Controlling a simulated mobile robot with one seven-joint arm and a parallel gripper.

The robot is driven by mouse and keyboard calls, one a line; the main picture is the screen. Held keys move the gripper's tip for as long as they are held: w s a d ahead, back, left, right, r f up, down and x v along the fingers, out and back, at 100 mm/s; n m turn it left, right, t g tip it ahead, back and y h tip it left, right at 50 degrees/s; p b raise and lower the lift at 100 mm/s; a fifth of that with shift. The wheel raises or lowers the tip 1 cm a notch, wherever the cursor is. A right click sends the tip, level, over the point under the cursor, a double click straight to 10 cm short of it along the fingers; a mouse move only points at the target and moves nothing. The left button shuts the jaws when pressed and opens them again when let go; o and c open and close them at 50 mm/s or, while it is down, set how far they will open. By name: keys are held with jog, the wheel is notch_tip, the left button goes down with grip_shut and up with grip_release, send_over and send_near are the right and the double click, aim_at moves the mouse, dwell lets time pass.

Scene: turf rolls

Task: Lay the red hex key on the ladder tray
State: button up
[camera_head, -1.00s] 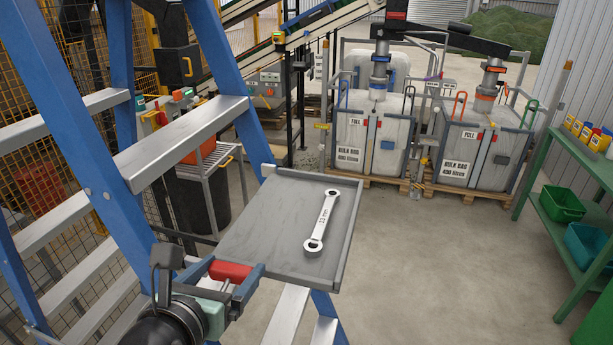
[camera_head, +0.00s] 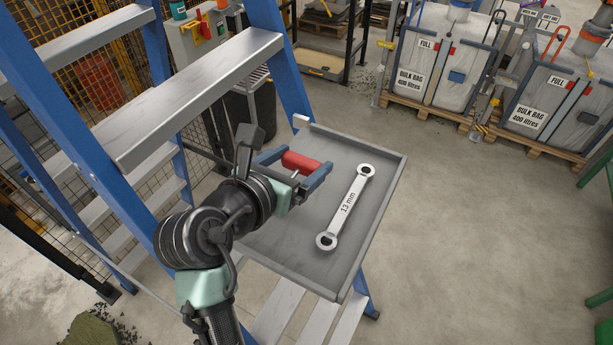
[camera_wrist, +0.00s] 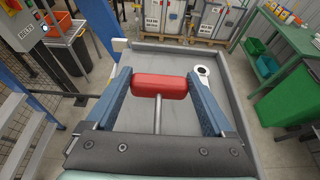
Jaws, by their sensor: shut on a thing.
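The red hex key (camera_head: 301,161) has a thick red handle and a thin metal shaft. My gripper (camera_head: 297,166) is shut on the handle, one blue finger at each end. In the wrist view, the red handle (camera_wrist: 160,85) lies crosswise between the fingertips, with the shaft pointing back toward the palm. The grey ladder tray (camera_head: 385,215) is fixed at the blue stepladder and has raised rims. The hex key is over the tray's left part; I cannot tell how high it is or whether it touches.
A 13 mm ring spanner (camera_head: 347,207) lies on the tray, right of my gripper. The blue ladder (camera_head: 282,75) rises at the tray's left. Bare tray floor lies at the far side and near front. Bulk bags (camera_head: 437,60) stand on pallets beyond.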

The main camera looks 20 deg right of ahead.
jog(key=shift+f, duration=2.45)
jog(key=shift+d+f+p, duration=0.1)
jog(key=shift+p, duration=0.2)
jog(key=o, duration=1.1)
jog(key=b+v, duration=0.2)
jog(key=v, duration=1)
